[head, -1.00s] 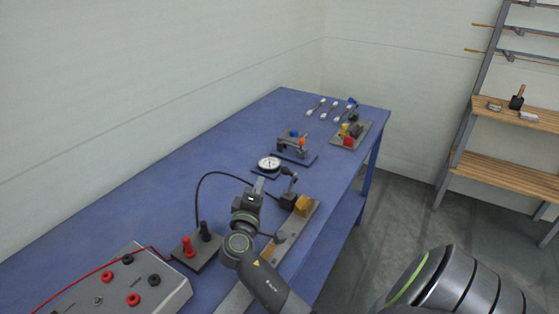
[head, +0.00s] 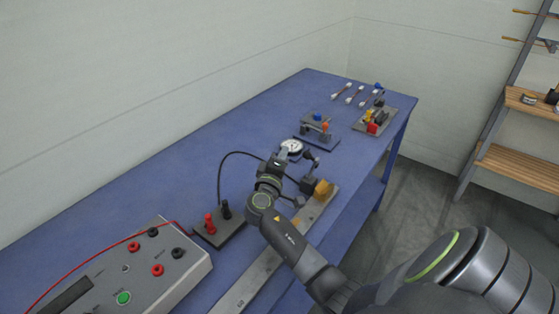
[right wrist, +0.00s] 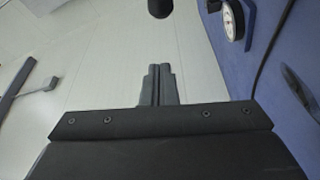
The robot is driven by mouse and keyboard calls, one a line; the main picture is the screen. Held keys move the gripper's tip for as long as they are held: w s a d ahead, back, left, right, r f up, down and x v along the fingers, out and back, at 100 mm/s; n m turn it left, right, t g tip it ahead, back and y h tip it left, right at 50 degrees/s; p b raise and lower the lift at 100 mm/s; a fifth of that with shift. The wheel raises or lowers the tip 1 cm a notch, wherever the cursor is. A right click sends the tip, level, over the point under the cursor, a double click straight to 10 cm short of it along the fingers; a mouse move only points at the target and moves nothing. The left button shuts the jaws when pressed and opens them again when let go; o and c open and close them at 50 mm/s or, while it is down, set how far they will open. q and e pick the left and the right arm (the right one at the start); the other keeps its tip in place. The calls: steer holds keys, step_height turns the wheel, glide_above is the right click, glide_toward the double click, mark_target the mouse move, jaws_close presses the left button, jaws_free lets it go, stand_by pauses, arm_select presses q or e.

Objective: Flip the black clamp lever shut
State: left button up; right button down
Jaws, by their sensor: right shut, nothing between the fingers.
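The black clamp lever (head: 312,158) stands raised and tilted above a dark block (head: 309,186) on the long grey rail, in the head view. A dark rounded knob (right wrist: 160,8), which looks like the lever's end, shows at the top of the right wrist view, ahead of my fingertips and apart from them. My right gripper (head: 282,157) is over the table, just left of the lever in the head view. Its fingers (right wrist: 158,72) are shut together with nothing between them. My left gripper is not in view.
A yellow block (head: 323,188) sits on the rail (head: 262,275). A base with red and black posts (head: 220,232) and a grey control box (head: 160,275) stand nearer. The table's left side is clear.

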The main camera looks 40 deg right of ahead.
steer(key=d+p, duration=0.1)
steer(key=s+d+p, duration=0.1)
steer(key=d+p, duration=0.1)
steer(key=d, duration=0.1)
steer(key=shift+s+d+f, duration=0.1)
steer(key=shift+s+f, duration=0.25)
steer(key=shift+f, duration=0.05)
